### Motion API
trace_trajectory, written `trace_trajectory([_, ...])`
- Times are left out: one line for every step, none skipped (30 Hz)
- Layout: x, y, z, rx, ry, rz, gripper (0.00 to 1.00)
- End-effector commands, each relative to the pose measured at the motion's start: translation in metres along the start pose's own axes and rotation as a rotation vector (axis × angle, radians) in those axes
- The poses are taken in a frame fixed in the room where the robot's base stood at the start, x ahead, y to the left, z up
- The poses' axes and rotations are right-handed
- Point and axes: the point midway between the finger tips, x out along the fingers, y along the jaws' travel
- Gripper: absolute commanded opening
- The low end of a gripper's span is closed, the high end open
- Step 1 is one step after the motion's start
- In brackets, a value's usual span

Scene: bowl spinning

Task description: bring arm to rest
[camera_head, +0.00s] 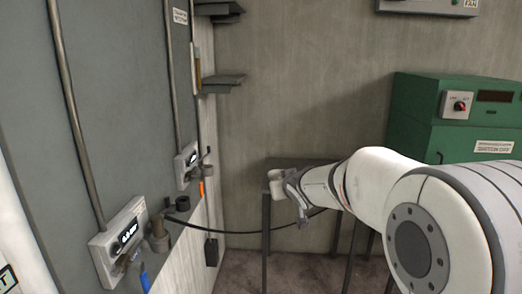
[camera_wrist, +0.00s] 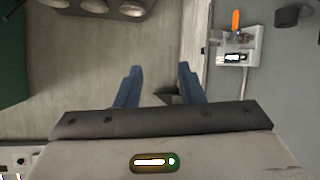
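My arm reaches in from the right in the head view, its white links stretched out to the left. My gripper (camera_head: 288,186) is at its far end, in the air in front of a small dark table (camera_head: 302,162). In the wrist view my gripper (camera_wrist: 158,84) shows two blue-grey fingers standing apart with nothing between them. It is open and empty. The fingers point toward the grey wall, and no object touches them.
Two wall boxes with displays, a lower one (camera_head: 120,240) and an upper one (camera_head: 187,168), are on the left wall. A black cable (camera_head: 240,232) hangs from there past my gripper. A green cabinet (camera_head: 425,112) stands at the right. Small dark shelves (camera_head: 222,80) are on the back wall.

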Motion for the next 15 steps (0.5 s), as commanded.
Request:
trace_trajectory([-0.027, 0.014, 0.017, 0.023, -0.064, 0.046, 0.35])
trace_trajectory([-0.042, 0.021, 0.029, 0.037, -0.109, 0.069, 0.35])
trace_trajectory([-0.062, 0.027, 0.047, 0.056, -0.171, 0.096, 0.35])
trace_trajectory([-0.077, 0.031, 0.061, 0.071, -0.218, 0.112, 0.35])
trace_trajectory([-0.093, 0.035, 0.076, 0.086, -0.267, 0.127, 0.35])
trace_trajectory([-0.114, 0.036, 0.095, 0.107, -0.331, 0.139, 0.35])
trace_trajectory([-0.130, 0.037, 0.111, 0.123, -0.380, 0.146, 0.35])
trace_trajectory([-0.146, 0.036, 0.126, 0.139, -0.428, 0.149, 0.35])
trace_trajectory([-0.167, 0.034, 0.145, 0.160, -0.491, 0.149, 0.35])
trace_trajectory([-0.182, 0.030, 0.159, 0.174, -0.535, 0.144, 0.35])
trace_trajectory([-0.196, 0.026, 0.173, 0.189, -0.579, 0.137, 0.35])
trace_trajectory([-0.214, 0.021, 0.190, 0.207, -0.632, 0.126, 0.35])
trace_trajectory([-0.226, 0.017, 0.201, 0.220, -0.667, 0.116, 0.35])
trace_trajectory([-0.236, 0.012, 0.211, 0.232, -0.699, 0.106, 0.35])
trace_trajectory([-0.249, 0.006, 0.223, 0.244, -0.737, 0.091, 0.35])
